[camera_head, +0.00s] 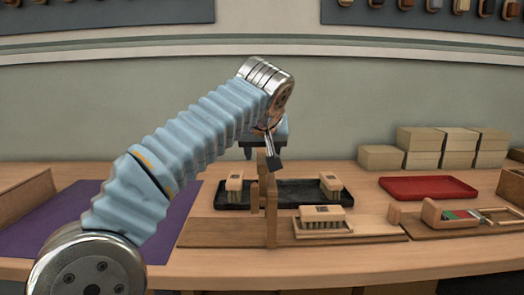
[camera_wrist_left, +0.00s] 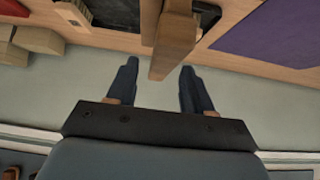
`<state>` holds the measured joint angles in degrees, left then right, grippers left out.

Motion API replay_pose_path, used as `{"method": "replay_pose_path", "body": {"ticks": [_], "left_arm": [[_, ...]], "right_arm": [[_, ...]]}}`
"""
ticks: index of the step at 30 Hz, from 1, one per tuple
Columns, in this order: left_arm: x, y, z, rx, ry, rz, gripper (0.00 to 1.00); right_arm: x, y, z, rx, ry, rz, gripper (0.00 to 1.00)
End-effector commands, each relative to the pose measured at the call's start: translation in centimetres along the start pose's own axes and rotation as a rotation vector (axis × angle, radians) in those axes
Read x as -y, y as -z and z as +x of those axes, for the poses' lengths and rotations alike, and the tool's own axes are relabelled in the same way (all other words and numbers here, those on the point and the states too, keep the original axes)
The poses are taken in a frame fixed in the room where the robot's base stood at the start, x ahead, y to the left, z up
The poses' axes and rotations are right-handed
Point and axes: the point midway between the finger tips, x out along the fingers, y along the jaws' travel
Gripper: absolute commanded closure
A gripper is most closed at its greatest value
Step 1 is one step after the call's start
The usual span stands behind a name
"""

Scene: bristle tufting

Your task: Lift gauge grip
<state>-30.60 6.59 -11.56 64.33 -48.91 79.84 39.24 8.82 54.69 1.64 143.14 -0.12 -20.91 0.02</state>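An upright wooden gauge (camera_head: 271,215) stands on the wooden board in the middle of the table. My left gripper (camera_head: 262,158) is at its top, coming from above. In the left wrist view, the gripper's two dark fingers (camera_wrist_left: 159,66) are spread apart. The wooden gauge (camera_wrist_left: 174,45) shows between and past their tips, with a visible gap on the left and a smaller one on the right. Whether its top is fully between the fingers is hard to tell. My right gripper is in neither view.
A black tray (camera_head: 290,187) with brush blocks lies behind the gauge, and another brush block (camera_head: 322,213) sits to its right. A red tray (camera_head: 428,186), stacked wooden blocks (camera_head: 459,140) and a wooden fixture (camera_head: 455,222) are at right. A purple mat (camera_head: 50,235) lies left.

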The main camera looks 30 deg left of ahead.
Motion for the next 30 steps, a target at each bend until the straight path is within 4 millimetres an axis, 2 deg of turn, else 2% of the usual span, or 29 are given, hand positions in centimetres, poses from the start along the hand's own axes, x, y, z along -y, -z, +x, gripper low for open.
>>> {"method": "replay_pose_path", "body": {"ticks": [4,8,18,21,25,30], "left_arm": [[0.0,0.0,-0.2,0.001,0.000,0.001,0.49],[-0.1,0.1,-1.9,-0.001,-0.002,0.000,0.49],[-0.1,0.2,-10.1,-0.001,-0.004,0.000,0.49],[-0.1,0.1,-11.9,-0.001,-0.003,0.000,0.49],[-0.1,0.1,-13.3,-0.001,-0.001,0.000,0.49],[0.0,0.0,-13.8,0.000,0.000,0.000,0.49]], "right_arm": [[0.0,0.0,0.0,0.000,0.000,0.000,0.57],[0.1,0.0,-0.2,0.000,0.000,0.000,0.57],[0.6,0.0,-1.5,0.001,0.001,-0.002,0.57],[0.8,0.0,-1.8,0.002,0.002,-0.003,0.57],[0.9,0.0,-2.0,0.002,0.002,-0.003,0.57],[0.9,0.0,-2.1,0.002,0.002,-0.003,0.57]]}}
